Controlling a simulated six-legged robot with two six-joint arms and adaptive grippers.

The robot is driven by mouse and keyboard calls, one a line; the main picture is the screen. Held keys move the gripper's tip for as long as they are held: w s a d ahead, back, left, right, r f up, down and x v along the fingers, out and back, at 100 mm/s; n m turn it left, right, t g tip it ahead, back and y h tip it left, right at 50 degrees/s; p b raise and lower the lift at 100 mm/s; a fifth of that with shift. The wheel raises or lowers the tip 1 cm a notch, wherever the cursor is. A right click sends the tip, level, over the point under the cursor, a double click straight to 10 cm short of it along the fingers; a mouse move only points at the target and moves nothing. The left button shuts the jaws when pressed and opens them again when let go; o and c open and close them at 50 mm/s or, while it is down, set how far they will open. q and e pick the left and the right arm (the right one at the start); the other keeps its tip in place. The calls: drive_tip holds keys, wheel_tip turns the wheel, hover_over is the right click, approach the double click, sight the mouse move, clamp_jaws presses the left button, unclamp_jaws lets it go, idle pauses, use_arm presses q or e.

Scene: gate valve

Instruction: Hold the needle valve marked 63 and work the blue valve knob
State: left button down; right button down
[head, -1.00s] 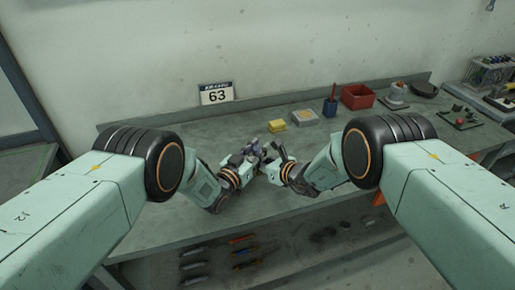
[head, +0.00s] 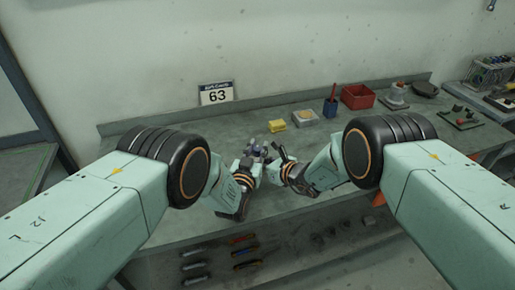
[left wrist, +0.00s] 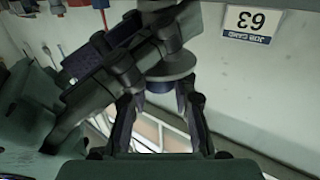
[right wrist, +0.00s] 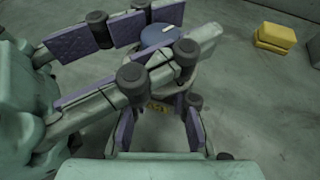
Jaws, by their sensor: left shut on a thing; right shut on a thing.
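The needle valve (right wrist: 158,88) shows between my two grippers, just above the bench. Its blue knob (right wrist: 160,34) is a round cap on top, and a small yellow label (right wrist: 157,107) below is too small to read. My right gripper (right wrist: 160,125) is shut on the valve body under the knob. My left gripper (left wrist: 160,100) is shut on the blue knob (left wrist: 158,87), with a grey disc of the valve beside it. In the head view my left gripper (head: 256,155) and right gripper (head: 280,160) meet closely and mostly hide the valve.
A card marked 63 (head: 216,93) stands against the wall at the back of the bench (head: 160,112). The bench left of the grippers is clear.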

sight(258, 148)
use_arm(q)
drive_tip(key=shift+d, duration=0.1)
drive_tip(key=c, duration=1.1)
unclamp_jaws()
drive_tip(key=shift+o, duration=0.2)
wheel_tip(258, 148, up, 10)
drive_tip(key=shift+r, duration=0.1)
